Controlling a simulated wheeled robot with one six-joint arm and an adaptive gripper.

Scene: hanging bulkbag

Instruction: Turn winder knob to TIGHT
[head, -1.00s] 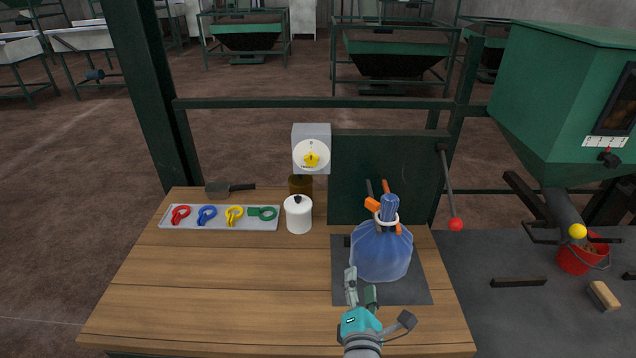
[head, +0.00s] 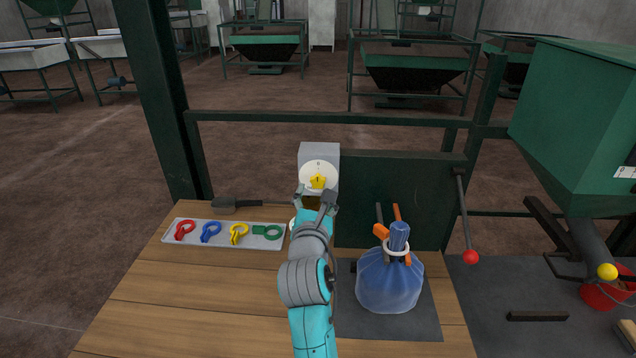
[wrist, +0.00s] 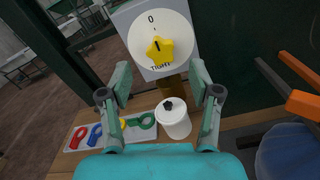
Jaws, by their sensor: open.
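The winder is a grey box (head: 305,150) with a round white dial (head: 308,171) and a yellow star-shaped knob (head: 318,181). In the wrist view the dial reads 0 at the top and TIGHT at the bottom, and the short black mark on the knob (wrist: 158,50) points up, toward the 0 side. My gripper (head: 314,194) is open and empty. It is just below and in front of the dial. In the wrist view its fingertips (wrist: 160,72) stand to either side below the knob, apart from it.
A white lidded pot (wrist: 174,122) stands below my gripper. A tray (head: 222,243) with several coloured clips lies left. A blue bag (head: 388,283) with a white ring and orange-handled tool stands right. A red-ended lever (head: 470,256) is farther right. The front left tabletop is clear.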

